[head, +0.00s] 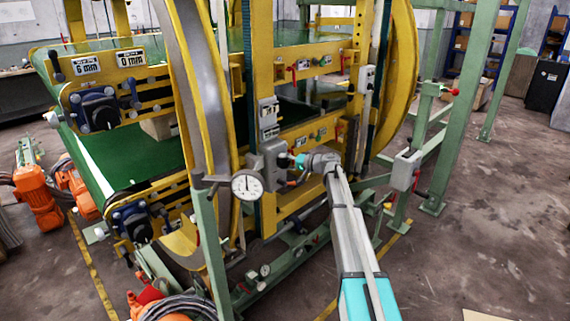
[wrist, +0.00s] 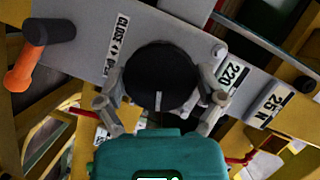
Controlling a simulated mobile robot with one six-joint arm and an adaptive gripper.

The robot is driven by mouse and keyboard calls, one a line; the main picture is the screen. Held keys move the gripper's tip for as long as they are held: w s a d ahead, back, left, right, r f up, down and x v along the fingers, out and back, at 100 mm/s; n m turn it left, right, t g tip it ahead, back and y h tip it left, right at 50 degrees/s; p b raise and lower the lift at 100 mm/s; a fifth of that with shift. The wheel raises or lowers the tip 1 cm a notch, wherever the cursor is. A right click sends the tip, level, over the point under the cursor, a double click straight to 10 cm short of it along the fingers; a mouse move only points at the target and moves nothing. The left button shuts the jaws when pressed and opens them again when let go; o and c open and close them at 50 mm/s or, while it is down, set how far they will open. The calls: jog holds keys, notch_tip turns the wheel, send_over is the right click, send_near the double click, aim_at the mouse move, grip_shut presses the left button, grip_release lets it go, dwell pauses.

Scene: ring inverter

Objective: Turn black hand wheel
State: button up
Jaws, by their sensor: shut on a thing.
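The black hand wheel (wrist: 160,78) is a round black knob with a pale line on its lower edge. It sits on a grey panel in the middle of the wrist view. My gripper (wrist: 163,92) has one finger on each side of the wheel and is shut on it. In the head view my gripper (head: 300,163) reaches the grey box (head: 272,160) on the yellow frame. The wheel cannot be made out clearly in the head view.
An orange-tipped lever (wrist: 28,62) is on the same panel, left of the wheel. A round dial gauge (head: 247,185) stands left of my gripper. Green posts (head: 466,95) and a grey box (head: 405,170) are to the right.

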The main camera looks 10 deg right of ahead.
jog(key=o, duration=0.8)
jog(key=shift+o, duration=0.2)
